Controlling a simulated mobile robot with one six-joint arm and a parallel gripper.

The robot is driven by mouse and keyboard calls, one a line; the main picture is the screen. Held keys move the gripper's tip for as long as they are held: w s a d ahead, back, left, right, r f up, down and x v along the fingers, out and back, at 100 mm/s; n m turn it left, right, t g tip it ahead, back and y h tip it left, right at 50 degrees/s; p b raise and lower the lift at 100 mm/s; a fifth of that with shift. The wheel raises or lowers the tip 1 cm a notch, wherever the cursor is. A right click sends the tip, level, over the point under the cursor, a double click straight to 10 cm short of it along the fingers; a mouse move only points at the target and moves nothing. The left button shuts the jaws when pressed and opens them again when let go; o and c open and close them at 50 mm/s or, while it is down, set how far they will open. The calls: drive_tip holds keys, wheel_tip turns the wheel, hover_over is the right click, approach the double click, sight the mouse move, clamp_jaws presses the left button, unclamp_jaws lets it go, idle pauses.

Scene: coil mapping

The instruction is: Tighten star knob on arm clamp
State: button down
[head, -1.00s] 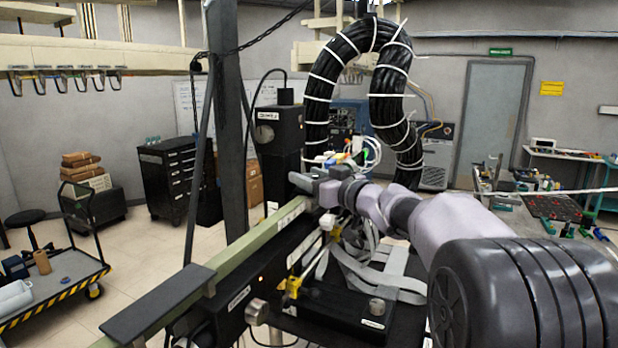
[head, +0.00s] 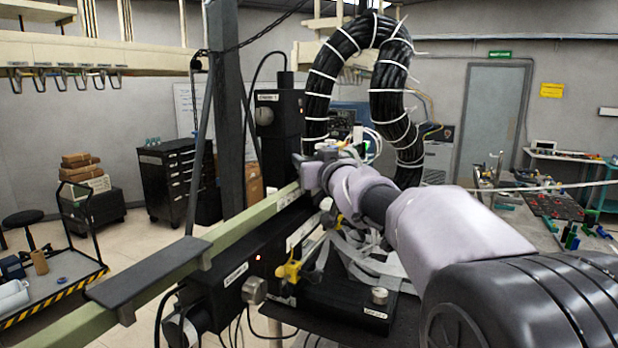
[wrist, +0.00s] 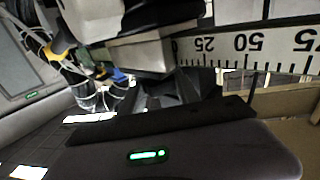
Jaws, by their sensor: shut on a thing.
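My gripper (head: 318,158) is at the far end of the pale green rail (head: 252,222) in the head view, mostly hidden behind my wrist. In the wrist view my gripper (wrist: 185,92) shows as dark jaws, closed around a dark part beside a white scale (wrist: 245,43). That part appears to be the star knob, but its star shape cannot be made out. A grey block (wrist: 140,55), perhaps part of the arm clamp, is close beside the jaws.
A yellow-handled fitting (head: 288,272) and a silver knob (head: 254,291) are on the black apparatus below the rail. A thick black cable loop (head: 330,75) rises just behind my gripper. A dark upright post (head: 228,110) stands to the left.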

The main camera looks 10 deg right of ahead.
drive_tip(key=m+h+b, duration=0.1)
drive_tip(key=h+b, duration=0.1)
drive_tip(key=b, duration=0.3)
drive_tip(key=f+m+h+b, duration=0.1)
drive_tip(key=h+b, duration=0.1)
drive_tip(key=b, duration=0.4)
drive_tip(key=shift+a+f, duration=0.1)
drive_tip(key=shift+f, duration=0.05)
drive_tip(key=b, duration=0.1)
drive_tip(key=m+h+b, duration=0.1)
drive_tip(key=shift+w+r+b, duration=0.1)
drive_tip(key=shift+r+b, duration=0.15)
drive_tip(key=shift+b, duration=0.1)
drive_tip(key=shift+r+m+h+b, duration=0.15)
drive_tip(key=shift+m+h+b, duration=0.35)
drive_tip(key=shift+h+b, duration=0.3)
drive_tip(key=c, duration=1.2)
unclamp_jaws()
drive_tip(key=shift+r, duration=0.1)
drive_tip(key=shift+o, duration=0.2)
drive_tip(key=shift+s, duration=0.2)
